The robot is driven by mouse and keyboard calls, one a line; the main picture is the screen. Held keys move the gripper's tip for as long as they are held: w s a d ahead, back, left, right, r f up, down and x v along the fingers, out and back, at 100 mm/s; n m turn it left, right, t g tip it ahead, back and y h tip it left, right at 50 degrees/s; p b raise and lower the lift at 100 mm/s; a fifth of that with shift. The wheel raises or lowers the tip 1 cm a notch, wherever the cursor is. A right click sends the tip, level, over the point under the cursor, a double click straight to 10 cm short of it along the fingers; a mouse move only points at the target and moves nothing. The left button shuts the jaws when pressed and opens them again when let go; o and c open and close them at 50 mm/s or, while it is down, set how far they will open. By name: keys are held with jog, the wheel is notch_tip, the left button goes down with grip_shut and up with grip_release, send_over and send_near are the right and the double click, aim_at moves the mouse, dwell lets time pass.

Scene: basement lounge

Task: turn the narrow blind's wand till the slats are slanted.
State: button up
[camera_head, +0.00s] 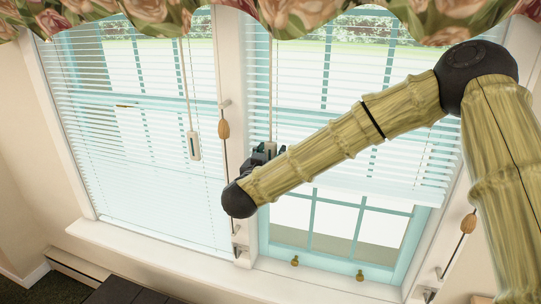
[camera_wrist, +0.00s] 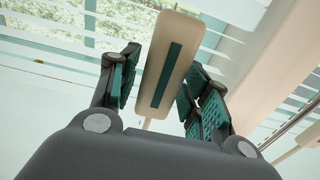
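Two white slatted blinds hang side by side; I cannot tell for sure which is the narrower. The right blind (camera_head: 300,85) is partly lowered, its slats apart with the window showing between them. Its wand (camera_head: 270,70) hangs at its left edge, with the lower end mostly hidden by my gripper (camera_head: 264,153) in the head view. In the wrist view a cream wand handle (camera_wrist: 160,65) with a dark teal strip stands tilted between the fingers of my gripper (camera_wrist: 158,88). The fingers are apart, with a gap visible on the handle's left; contact on the right is unclear.
The left blind (camera_head: 130,150) hangs lower, with its own wand handle (camera_head: 193,145). A wooden cord tassel (camera_head: 223,129) hangs by the post between the windows, and another (camera_head: 468,223) at the right. A floral valance (camera_head: 330,15) runs above; the sill (camera_head: 150,240) is clear.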

jog(key=c, duration=0.6)
jog(key=shift+y, duration=0.3)
jog(key=n+y+b, duration=0.1)
jog(key=n+y, duration=0.1)
jog(key=y, duration=0.1)
jog(key=n+y+b, duration=0.1)
jog(key=n+y, duration=0.1)
jog(key=y, duration=0.1)
jog(key=shift+f+t, duration=0.15)
jog(key=shift+t, duration=0.25)
jog(key=shift+n+g+y+b, duration=0.3)
jog(key=shift+n+y+b, duration=0.9)
jog(key=shift+y, duration=0.6)
jog(key=shift+n+y, duration=0.3)
jog(key=o, duration=1)
